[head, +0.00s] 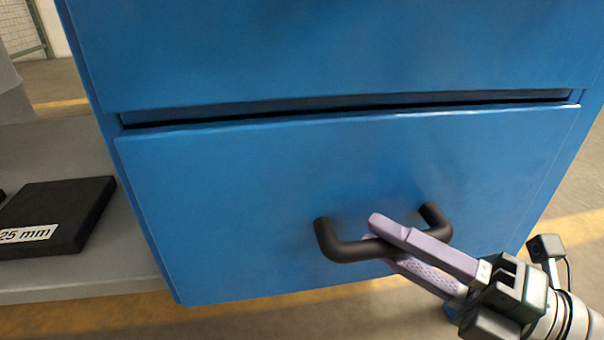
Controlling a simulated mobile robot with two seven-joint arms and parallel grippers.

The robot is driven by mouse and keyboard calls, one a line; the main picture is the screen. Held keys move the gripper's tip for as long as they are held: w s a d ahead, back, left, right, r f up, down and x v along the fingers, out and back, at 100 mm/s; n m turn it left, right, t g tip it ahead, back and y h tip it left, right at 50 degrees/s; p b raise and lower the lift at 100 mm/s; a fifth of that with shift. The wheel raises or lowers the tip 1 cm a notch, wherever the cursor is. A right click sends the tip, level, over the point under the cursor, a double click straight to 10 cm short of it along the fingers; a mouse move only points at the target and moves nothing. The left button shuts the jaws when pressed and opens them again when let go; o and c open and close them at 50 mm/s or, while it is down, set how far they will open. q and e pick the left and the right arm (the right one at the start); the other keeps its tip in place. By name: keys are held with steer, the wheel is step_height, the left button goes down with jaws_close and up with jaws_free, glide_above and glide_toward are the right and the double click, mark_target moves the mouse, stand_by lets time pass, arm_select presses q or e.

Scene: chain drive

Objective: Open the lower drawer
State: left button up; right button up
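The lower drawer (240,200) is a blue front panel below another blue panel. A dark gap runs along its top edge, and the top edge of its front shows. Its black bar handle (345,250) sits in the lower right part of the front. My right gripper (386,244) comes in from the lower right. Its lilac fingers lie on either side of the handle's bar, close against it, so it looks shut on the handle. The fingers hide part of the bar. My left gripper is not in view.
The blue panel above (330,50) is flat and shows no handle in view. At left, a grey surface (80,285) carries a black block (75,205) labelled "25 mm". Floor shows on the right and below the drawer.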

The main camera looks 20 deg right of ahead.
jaws_close()
stand_by(1.0)
